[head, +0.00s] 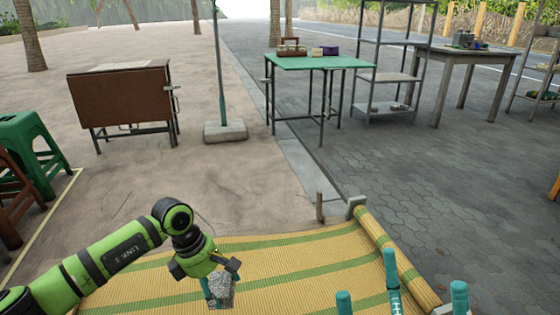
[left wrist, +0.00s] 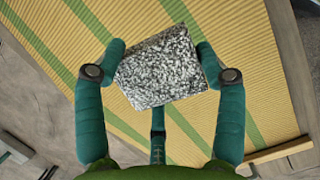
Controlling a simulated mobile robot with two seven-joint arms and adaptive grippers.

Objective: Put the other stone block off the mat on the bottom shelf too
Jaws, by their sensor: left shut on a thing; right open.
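My left gripper (head: 222,292) is shut on a speckled grey stone block (head: 222,287), held over the striped mat (head: 290,262). In the left wrist view the block (left wrist: 160,68) sits between the teal fingers of my left gripper (left wrist: 160,65); whether it touches the mat is unclear. My right gripper (head: 400,296) is open and empty at the bottom right, over the mat's right edge. The grey metal shelf (head: 391,77) stands far off at the back right. A small grey item (head: 398,106) lies on its bottom shelf (head: 378,112).
A green table (head: 318,63) with small boxes stands left of the shelf, and a grey table (head: 470,53) right of it. A brown folding desk (head: 120,97), green stool (head: 35,145) and pole base (head: 225,132) stand left. Pavement (head: 400,165) between mat and shelf is clear.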

